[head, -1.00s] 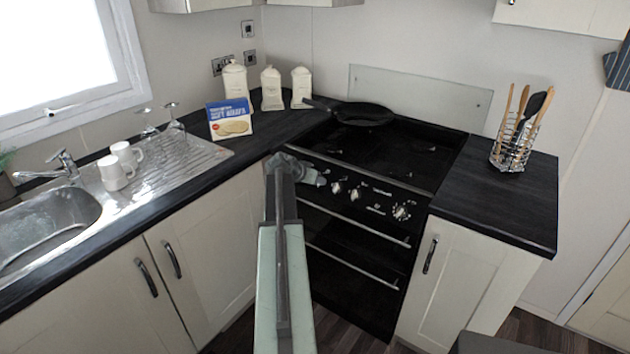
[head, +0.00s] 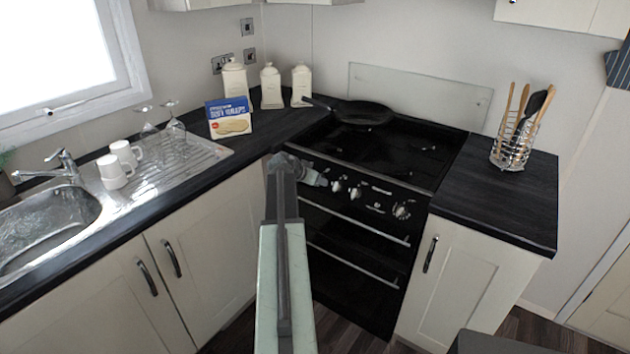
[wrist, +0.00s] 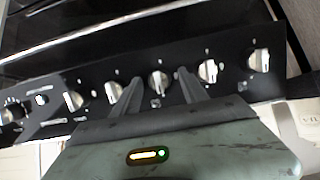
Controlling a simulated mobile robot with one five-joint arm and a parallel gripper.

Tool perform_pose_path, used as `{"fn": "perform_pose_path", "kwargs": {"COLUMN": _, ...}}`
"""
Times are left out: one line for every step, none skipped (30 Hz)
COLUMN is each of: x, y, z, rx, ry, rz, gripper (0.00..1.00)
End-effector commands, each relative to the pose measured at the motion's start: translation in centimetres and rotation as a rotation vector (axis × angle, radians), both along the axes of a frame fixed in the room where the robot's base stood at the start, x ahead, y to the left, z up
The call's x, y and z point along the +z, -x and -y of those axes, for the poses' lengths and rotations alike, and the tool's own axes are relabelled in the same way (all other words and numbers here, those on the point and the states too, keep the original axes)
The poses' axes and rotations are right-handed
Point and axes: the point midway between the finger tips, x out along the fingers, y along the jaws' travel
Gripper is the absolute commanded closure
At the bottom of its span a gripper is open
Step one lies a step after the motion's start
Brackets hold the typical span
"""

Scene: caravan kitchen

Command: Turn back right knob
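A row of silver knobs runs along the black front panel of the cooker (head: 350,250). In the wrist view my gripper (wrist: 157,74) is open, with one finger on each side of a middle knob (wrist: 158,82). I cannot tell whether the fingers touch it. Two knobs (wrist: 208,70) (wrist: 259,60) show to the right of the fingers and several to the left. In the head view my gripper (head: 318,179) is at the left part of the panel, hiding some knobs; other knobs (head: 355,193) show to its right. No readable label tells which knob is the back right one.
A black frying pan (head: 363,113) sits at the back of the hob. A utensil rack (head: 513,150) stands on the right worktop. Oven handles (head: 355,221) run below the knobs. A sink (head: 45,225) and white mugs (head: 112,172) are at left.

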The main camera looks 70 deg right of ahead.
Motion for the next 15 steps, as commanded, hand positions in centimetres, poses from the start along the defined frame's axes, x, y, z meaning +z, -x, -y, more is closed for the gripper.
{"fn": "perform_pose_path", "kwargs": {"x": 0.0, "y": 0.0, "z": 0.0, "rx": 0.0, "ry": 0.001, "rz": 0.0, "gripper": 0.5}}
{"fn": "perform_pose_path", "kwargs": {"x": 0.0, "y": 0.0, "z": 0.0, "rx": 0.0, "ry": 0.001, "rz": 0.0, "gripper": 0.5}}
{"fn": "perform_pose_path", "kwargs": {"x": 0.0, "y": 0.0, "z": 0.0, "rx": 0.0, "ry": 0.001, "rz": -0.002, "gripper": 0.5}}
{"fn": "perform_pose_path", "kwargs": {"x": 0.0, "y": 0.0, "z": 0.0, "rx": 0.0, "ry": 0.001, "rz": -0.002, "gripper": 0.5}}
{"fn": "perform_pose_path", "kwargs": {"x": 0.1, "y": 0.1, "z": 0.0, "rx": 0.0, "ry": 0.001, "rz": -0.002, "gripper": 0.5}}
{"fn": "perform_pose_path", "kwargs": {"x": 0.1, "y": 0.1, "z": 0.0, "rx": 0.0, "ry": 0.002, "rz": -0.002, "gripper": 0.5}}
{"fn": "perform_pose_path", "kwargs": {"x": 0.2, "y": 0.1, "z": 0.0, "rx": 0.0, "ry": 0.002, "rz": -0.002, "gripper": 0.5}}
{"fn": "perform_pose_path", "kwargs": {"x": 0.3, "y": 0.0, "z": -0.1, "rx": 0.0, "ry": 0.002, "rz": -0.002, "gripper": 0.5}}
{"fn": "perform_pose_path", "kwargs": {"x": 0.5, "y": 0.0, "z": -0.3, "rx": 0.0, "ry": 0.002, "rz": -0.002, "gripper": 0.5}}
{"fn": "perform_pose_path", "kwargs": {"x": 0.8, "y": -0.1, "z": -0.6, "rx": 0.001, "ry": 0.002, "rz": -0.001, "gripper": 0.5}}
{"fn": "perform_pose_path", "kwargs": {"x": 1.1, "y": -0.1, "z": -0.8, "rx": 0.001, "ry": 0.002, "rz": -0.001, "gripper": 0.5}}
{"fn": "perform_pose_path", "kwargs": {"x": 1.5, "y": -0.2, "z": -1.3, "rx": 0.001, "ry": 0.002, "rz": -0.001, "gripper": 0.5}}
{"fn": "perform_pose_path", "kwargs": {"x": 1.9, "y": -0.3, "z": -1.6, "rx": 0.001, "ry": 0.002, "rz": -0.001, "gripper": 0.5}}
{"fn": "perform_pose_path", "kwargs": {"x": 2.3, "y": -0.4, "z": -2.1, "rx": 0.001, "ry": 0.002, "rz": -0.001, "gripper": 0.5}}
{"fn": "perform_pose_path", "kwargs": {"x": 2.9, "y": -0.6, "z": -2.7, "rx": 0.002, "ry": 0.002, "rz": -0.001, "gripper": 0.5}}
